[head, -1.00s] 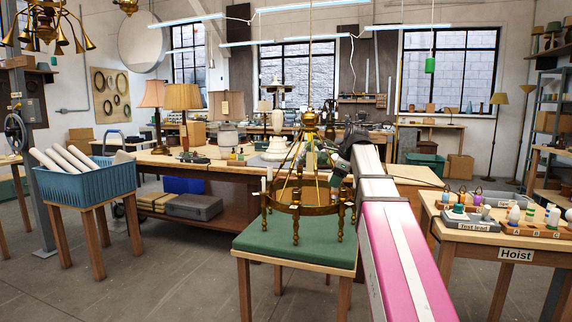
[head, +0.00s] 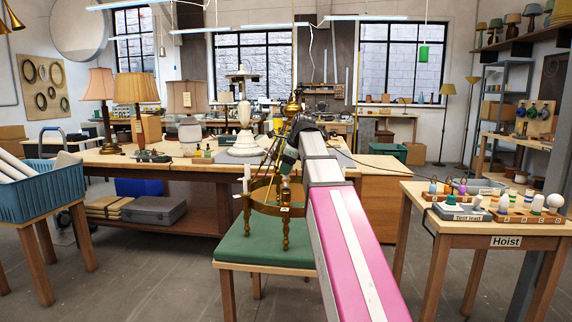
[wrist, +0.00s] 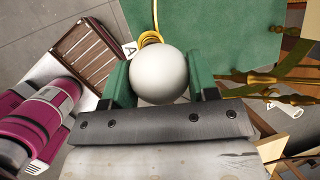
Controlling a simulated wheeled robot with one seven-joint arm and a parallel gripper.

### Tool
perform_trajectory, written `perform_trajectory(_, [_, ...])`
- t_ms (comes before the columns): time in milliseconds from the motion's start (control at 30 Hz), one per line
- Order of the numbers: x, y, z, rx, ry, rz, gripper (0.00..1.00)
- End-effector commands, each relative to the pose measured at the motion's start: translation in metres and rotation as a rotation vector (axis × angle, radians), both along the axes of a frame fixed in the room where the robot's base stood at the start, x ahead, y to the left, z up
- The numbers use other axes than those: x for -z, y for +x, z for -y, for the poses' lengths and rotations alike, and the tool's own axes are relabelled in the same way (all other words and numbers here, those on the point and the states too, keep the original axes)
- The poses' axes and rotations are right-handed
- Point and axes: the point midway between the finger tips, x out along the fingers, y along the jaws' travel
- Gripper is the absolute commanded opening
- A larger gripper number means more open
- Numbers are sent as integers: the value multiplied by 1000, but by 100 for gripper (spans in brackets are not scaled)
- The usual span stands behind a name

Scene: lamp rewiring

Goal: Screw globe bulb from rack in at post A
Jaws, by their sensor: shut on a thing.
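The white globe bulb (wrist: 160,77) is held between the green fingers of my gripper (wrist: 160,85) in the wrist view. Beyond the bulb's upper edge is a brass ring-shaped part (wrist: 150,38), next to a white label A (wrist: 130,48). The bulb hides its own base, so I cannot tell whether it touches the socket. In the head view, the brass chandelier (head: 247,202) stands on a green-topped table (head: 240,250). My gripper (head: 286,168) is at its right side, above a post (head: 285,190); my arm hides the chandelier's right part.
The bulb rack (head: 525,217) with several bulbs sits on the Hoist table (head: 470,226) at right, beside a test lead tray (head: 462,213). A blue crate (head: 40,195) stands at left. The workbench (head: 190,167) runs behind the chandelier. Open floor lies between the tables.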

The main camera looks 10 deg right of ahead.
Motion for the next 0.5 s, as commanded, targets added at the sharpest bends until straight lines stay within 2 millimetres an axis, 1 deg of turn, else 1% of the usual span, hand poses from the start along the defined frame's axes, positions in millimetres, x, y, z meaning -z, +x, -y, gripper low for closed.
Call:
perform_trajectory(300, [21, -1, 0, -1, 0, -1, 31])
perform_trajectory(500, [28, 0, 0, -1, 0, 0, 31])
